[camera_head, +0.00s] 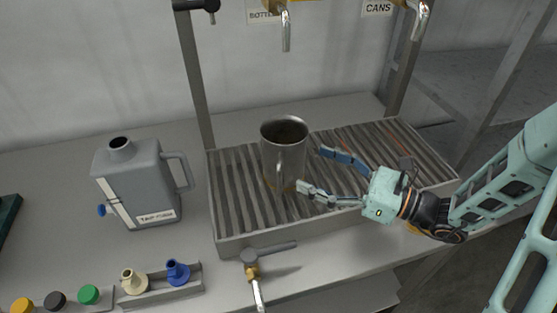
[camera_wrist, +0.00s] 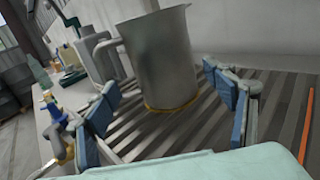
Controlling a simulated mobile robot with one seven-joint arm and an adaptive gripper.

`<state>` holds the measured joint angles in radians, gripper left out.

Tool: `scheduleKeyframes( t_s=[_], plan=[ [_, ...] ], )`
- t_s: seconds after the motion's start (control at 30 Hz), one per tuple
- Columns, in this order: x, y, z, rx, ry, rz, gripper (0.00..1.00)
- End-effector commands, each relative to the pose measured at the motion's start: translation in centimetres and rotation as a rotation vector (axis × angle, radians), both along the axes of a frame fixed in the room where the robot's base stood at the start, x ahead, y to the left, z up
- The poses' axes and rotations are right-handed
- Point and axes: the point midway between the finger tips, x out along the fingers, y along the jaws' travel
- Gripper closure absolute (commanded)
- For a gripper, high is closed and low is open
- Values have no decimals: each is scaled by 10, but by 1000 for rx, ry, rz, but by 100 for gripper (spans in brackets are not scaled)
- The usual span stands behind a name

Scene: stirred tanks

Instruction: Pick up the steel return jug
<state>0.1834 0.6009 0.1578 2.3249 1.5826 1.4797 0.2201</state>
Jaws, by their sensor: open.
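The steel return jug (camera_head: 291,150) stands upright on the slatted drip tray (camera_head: 240,243) in the head view. It is a grey metal jug with an open top and a handle on its near side. In the wrist view the jug (camera_wrist: 163,58) stands ahead of my gripper, its handle to the left and an orange-yellow ring at its base. My gripper (camera_head: 312,170) is open, to the right of the jug. In the wrist view my gripper's fingers (camera_wrist: 165,97) spread to either side of the jug's lower part. Nothing is between the finger pads; the jug is beyond them.
A grey can (camera_head: 140,185) with a handle stands left of the tray. Caps and a small rack with a blue fitting (camera_head: 177,271) lie at the front left. A valve (camera_head: 252,268) sits at the tray's front edge. Taps (camera_head: 285,28) hang above. An orange stick (camera_wrist: 306,125) lies on the tray's right.

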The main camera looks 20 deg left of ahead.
Motion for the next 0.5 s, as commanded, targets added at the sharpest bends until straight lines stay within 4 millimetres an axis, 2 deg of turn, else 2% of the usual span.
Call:
scheduleKeyframes(
  t_s=[0.1,0.33,0.5],
  plan=[
    [1,18,0,-1,-1,2,23],
    [3,36,-1,-2,-1,3,23],
    [8,62,-2,-2,0,4,23]
  ],
)
